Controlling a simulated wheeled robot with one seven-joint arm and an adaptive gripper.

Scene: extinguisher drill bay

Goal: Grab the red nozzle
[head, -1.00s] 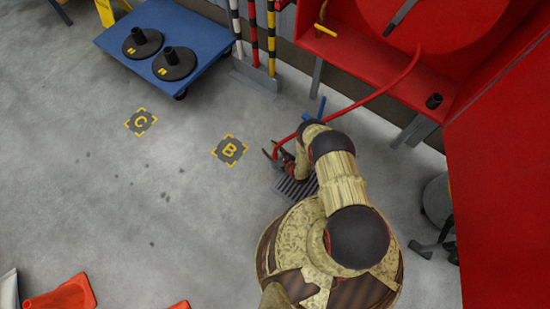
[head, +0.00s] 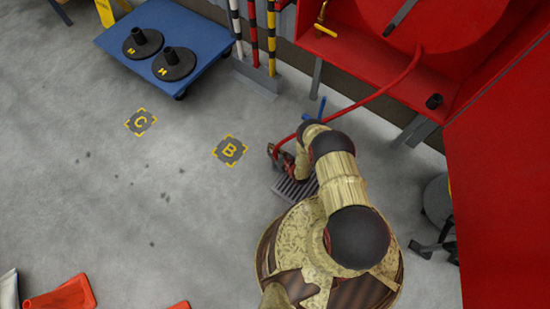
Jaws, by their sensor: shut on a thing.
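The red hose (head: 385,88) runs from the red reel (head: 425,18) in the cabinet at the upper right down to my gripper. My gripper (head: 272,150) is low over the floor, right of the B mark, and its fingers are closed at the hose's end. The red nozzle itself is mostly hidden by the fingers and my wrist, so its shape cannot be made out. A small blue handle (head: 322,106) shows just behind my wrist.
A floor grate (head: 290,188) lies under my arm. A blue cart (head: 206,62) with black weighted bases stands at the upper left, beside striped poles (head: 253,32). Orange cones (head: 64,294) lie at the lower left. Open floor surrounds marks B (head: 229,151) and C (head: 140,122).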

